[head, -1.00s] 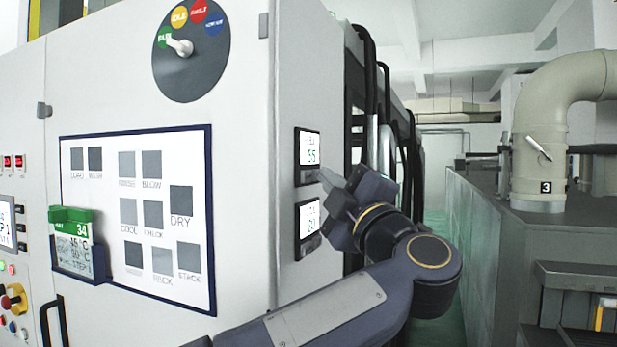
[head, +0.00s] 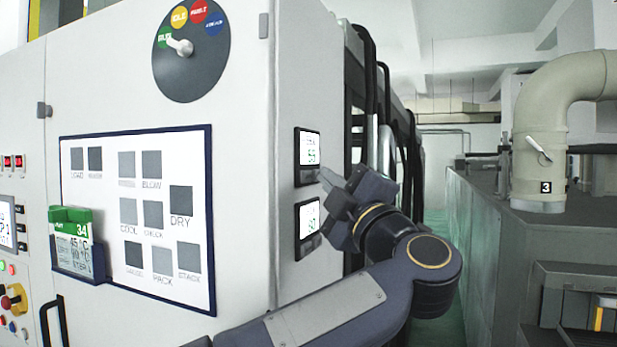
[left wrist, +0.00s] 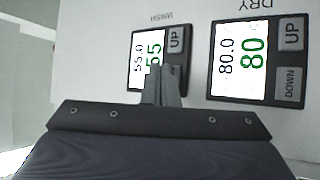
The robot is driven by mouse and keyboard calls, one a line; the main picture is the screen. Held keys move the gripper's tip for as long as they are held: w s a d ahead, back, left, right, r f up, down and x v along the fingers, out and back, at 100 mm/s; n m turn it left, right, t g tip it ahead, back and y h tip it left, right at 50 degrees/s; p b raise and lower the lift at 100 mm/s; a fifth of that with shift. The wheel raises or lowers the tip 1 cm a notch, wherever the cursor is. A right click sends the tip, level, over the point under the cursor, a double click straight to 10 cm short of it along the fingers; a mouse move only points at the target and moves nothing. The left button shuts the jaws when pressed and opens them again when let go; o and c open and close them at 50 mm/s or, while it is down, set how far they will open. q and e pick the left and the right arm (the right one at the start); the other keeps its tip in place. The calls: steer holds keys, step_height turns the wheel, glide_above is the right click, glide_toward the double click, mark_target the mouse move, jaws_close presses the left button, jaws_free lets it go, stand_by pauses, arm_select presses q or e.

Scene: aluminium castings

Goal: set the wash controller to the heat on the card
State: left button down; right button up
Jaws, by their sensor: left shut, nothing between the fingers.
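The wash controller (left wrist: 147,58) is a small dark panel under the label WASH, with 55.0 in black, 55 in green and an UP button (left wrist: 176,38). It is the upper of two panels on the cabinet's side in the head view (head: 308,150). My left gripper (head: 328,180) is shut and empty, its tips at the panel's lower part. In the left wrist view its fingers (left wrist: 160,85) cover the area beside UP; I cannot tell whether they touch. The card (head: 76,243), green-topped with 34, sits in a holder on the cabinet front; its upper line seems to read 45 °C. My right gripper is not in view.
The dry controller (left wrist: 257,62) shows 80.0 and 80, with UP and DOWN buttons, close beside the wash one; it is the lower panel in the head view (head: 308,227). A selector dial (head: 190,60) and a board of grey squares (head: 140,170) are on the cabinet front.

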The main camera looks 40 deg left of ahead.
arm_select(q)
steer(key=shift+a, duration=0.1)
steer(key=shift+s+a, duration=0.1)
steer(key=shift+a, duration=0.25)
steer(key=shift+s+a+b, duration=0.1)
steer(key=shift+a+b, duration=0.25)
stand_by(0.7)
steer(key=shift+d, duration=0.8)
steer(key=shift+w+d+p, duration=0.25)
steer(key=shift+d, duration=0.55)
steer(key=shift+w+d+p, duration=0.2)
steer(key=shift+w+d, duration=0.05)
steer(key=shift+d, duration=0.6)
steer(key=shift+w+d+p, duration=0.25)
steer(key=shift+d, duration=0.55)
stand_by(0.8)
